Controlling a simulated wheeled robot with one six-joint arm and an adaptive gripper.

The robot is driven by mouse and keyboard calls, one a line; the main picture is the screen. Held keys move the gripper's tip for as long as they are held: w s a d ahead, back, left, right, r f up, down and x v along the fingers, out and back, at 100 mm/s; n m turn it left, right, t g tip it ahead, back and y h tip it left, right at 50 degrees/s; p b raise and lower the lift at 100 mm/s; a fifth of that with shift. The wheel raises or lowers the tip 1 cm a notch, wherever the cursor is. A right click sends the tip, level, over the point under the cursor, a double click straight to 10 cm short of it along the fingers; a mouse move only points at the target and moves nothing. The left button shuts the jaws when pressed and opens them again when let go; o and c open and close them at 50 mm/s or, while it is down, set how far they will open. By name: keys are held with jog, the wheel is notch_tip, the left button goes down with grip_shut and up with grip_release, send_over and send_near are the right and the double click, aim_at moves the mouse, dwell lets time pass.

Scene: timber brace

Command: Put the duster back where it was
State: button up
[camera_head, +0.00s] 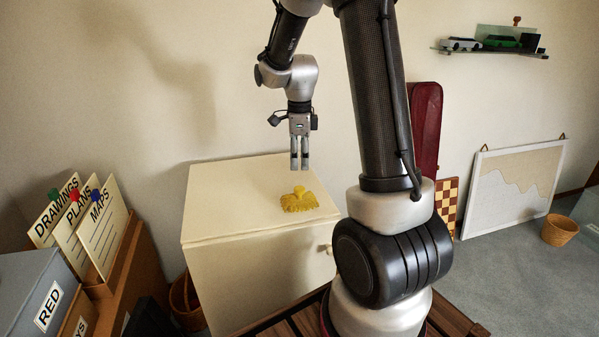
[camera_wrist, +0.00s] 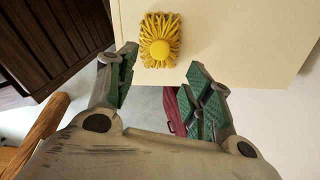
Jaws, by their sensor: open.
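The duster (camera_head: 299,200) is yellow, with a fringed base and a round knob on top. It lies on the top of a cream cabinet (camera_head: 225,215), towards the right part of that top. In the wrist view the duster (camera_wrist: 160,40) shows from above, beyond my fingertips and apart from them. My gripper (camera_head: 299,165) points down above the duster, with a gap between them. In the wrist view my gripper (camera_wrist: 160,75) has its green-padded fingers spread, with nothing between them.
At the left stand a box marked RED (camera_head: 45,300) and cards marked DRAWINGS, PLANS and MAPS (camera_head: 95,235). A shelf with model cars (camera_head: 490,46) hangs at the upper right. A white board (camera_head: 510,190) leans on the wall near a basket (camera_head: 559,230). The cabinet top's left half is clear.

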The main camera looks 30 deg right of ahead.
jog(key=s+a+r+n+t, duration=0.2)
jog(key=s+a+r+n, duration=0.1)
jog(key=s+r+n, duration=0.7)
jog(key=s+a+r+n+t, duration=0.1)
jog(key=s+r+n, duration=0.1)
jog(key=s+n, duration=0.5)
jog(key=s+a+r+n+t, duration=0.1)
jog(key=s+r+n, duration=0.2)
jog(key=s+n, duration=0.3)
jog(key=shift+s+n, duration=0.35)
jog(key=shift+n, duration=0.25)
jog(key=shift+a, duration=0.1)
